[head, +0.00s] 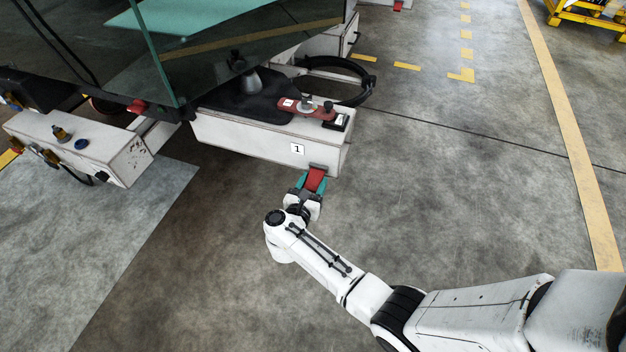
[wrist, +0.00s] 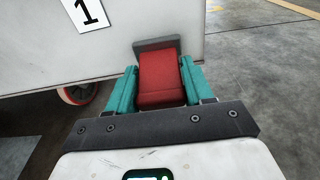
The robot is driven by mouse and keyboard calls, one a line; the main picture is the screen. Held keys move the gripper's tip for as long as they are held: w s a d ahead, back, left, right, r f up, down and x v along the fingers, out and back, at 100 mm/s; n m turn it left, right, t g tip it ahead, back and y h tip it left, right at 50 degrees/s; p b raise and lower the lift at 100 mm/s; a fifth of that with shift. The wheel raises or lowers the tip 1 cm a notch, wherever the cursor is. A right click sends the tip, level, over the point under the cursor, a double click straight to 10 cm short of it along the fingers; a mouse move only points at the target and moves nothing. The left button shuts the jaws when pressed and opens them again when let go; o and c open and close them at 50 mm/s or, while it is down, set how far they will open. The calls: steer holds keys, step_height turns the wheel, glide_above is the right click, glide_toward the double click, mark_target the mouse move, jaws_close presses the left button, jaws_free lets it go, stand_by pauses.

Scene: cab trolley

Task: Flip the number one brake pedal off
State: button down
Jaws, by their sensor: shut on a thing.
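The number one brake pedal (head: 315,179) is red and sticks out from the lower edge of the white trolley side. A label with the number 1 (head: 297,149) is on that side, up and left of the pedal. In the wrist view the red pedal (wrist: 161,80) sits between the teal fingers, below a grey bracket (wrist: 157,43). My gripper (head: 312,182) is shut on the pedal, a finger on either side; it also shows in the wrist view (wrist: 162,85). The pedal's underside is hidden.
The white trolley (head: 240,137) carries a black seat, a red panel (head: 305,107) and a black hoop (head: 345,80). A glass-sided cab (head: 110,60) stands at the upper left. A caster wheel (wrist: 77,94) is under the trolley.

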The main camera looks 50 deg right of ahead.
mark_target(316, 174)
step_height(316, 174, up, 2)
steer(key=y+p, duration=0.1)
steer(key=p, duration=0.3)
steer(key=shift+a+g+y, duration=0.1)
steer(key=shift+g+y, duration=0.3)
steer(key=y+p, duration=0.1)
steer(key=p, duration=0.1)
steer(key=y+p, duration=0.1)
steer(key=p, duration=0.1)
steer(key=shift+r+g+p, duration=0.3)
steer(key=shift+r+p, duration=0.05)
steer(key=shift+r, duration=0.05)
steer(key=y+p, duration=0.1)
steer(key=p, duration=0.1)
steer(key=shift+r+g+p, duration=0.15)
steer(key=shift+g+p, duration=0.15)
steer(key=shift+p, duration=0.1)
steer(key=shift+y+p, duration=0.4)
steer(key=shift+p, duration=0.05)
steer(key=shift+w, duration=0.1)
steer(key=c, duration=0.5)
jaws_free()
